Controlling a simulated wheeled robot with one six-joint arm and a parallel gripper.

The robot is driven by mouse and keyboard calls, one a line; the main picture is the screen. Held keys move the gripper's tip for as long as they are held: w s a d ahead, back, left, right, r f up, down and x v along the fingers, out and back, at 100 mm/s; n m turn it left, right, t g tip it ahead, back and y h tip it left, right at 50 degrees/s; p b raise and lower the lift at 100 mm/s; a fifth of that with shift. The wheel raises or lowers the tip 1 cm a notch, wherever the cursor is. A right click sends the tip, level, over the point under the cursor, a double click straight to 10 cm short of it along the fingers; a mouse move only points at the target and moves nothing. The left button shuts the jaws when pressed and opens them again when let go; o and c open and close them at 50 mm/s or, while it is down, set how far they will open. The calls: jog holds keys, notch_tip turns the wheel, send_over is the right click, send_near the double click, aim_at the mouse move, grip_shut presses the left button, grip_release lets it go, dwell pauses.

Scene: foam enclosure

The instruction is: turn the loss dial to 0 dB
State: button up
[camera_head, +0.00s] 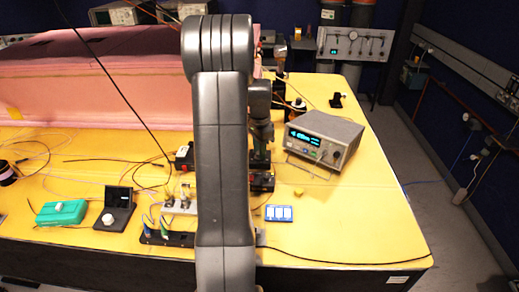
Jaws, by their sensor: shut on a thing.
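My arm stands upright across the middle of the view. My gripper (260,158) points down just right of it, over the yellow table, partly hidden by my own arm. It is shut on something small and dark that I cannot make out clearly. A dark box (262,182) lies directly below and beside it. No loss dial or dB mark can be read there. A black unit with a white round knob (108,218) and a raised dark panel stands at the front left, well apart from my gripper. Its knob setting is too small to read.
A grey bench instrument (324,140) with a lit display stands close right of my gripper. A green box (62,213), a socket strip (170,238) and a blue-white card (279,213) lie along the front. Loose cables cross the left. The table's right front is clear.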

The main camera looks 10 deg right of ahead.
jog(key=n, duration=0.6)
jog(key=shift+n, duration=0.4)
dwell(0.4)
jog(key=o, duration=1)
jog(key=shift+r, duration=0.15)
notch_tip(320, 180, up, 14)
jog(key=shift+f+b, duration=0.2)
jog(key=shift+b, duration=0.25)
jog(key=shift+f, duration=0.15)
